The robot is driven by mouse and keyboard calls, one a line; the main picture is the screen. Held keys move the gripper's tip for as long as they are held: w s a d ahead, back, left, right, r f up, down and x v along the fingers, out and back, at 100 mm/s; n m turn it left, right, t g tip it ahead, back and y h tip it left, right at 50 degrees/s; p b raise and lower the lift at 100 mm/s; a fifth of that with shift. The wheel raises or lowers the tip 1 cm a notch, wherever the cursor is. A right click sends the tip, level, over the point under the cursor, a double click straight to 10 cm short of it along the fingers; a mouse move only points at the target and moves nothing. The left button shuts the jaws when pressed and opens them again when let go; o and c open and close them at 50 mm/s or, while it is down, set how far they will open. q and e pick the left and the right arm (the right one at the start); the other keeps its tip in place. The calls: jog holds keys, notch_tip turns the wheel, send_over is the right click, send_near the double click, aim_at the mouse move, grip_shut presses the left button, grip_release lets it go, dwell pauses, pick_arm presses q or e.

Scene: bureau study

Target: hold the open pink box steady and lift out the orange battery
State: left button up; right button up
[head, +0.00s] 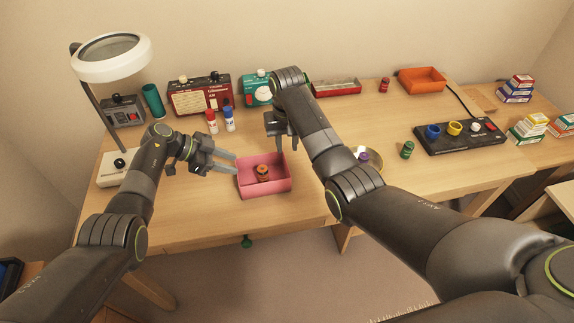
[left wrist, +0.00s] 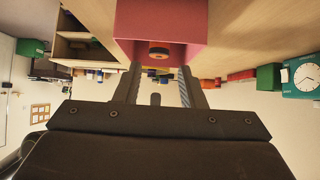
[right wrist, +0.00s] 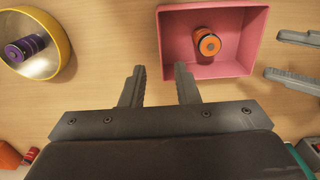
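The open pink box (head: 247,190) stands near the front edge of the desk. The orange battery (head: 263,173) stands inside it; it also shows in the right wrist view (right wrist: 208,43). My left gripper (head: 236,164) is open beside the box's left wall, fingers pointing at it. In the right wrist view its two fingers are apart, with a small gap to the box (right wrist: 215,72). My right gripper (head: 277,140) is open and empty behind the box, fingers pointing down. In its wrist view the fingers (right wrist: 161,75) are off to one side of the battery.
A yellow bowl (right wrist: 62,52) holding a purple battery (right wrist: 25,48) is right of the box, partly hidden by my right arm in the head view. A green battery (head: 407,150) and a black holder (head: 460,138) are further right. Red (head: 211,121) and blue (head: 229,119) bottles stand behind.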

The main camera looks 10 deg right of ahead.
aim_at(287, 176)
notch_tip(287, 176, down, 11)
jog(key=shift+f, duration=0.1)
dwell(0.3)
grip_shut()
dwell(0.7)
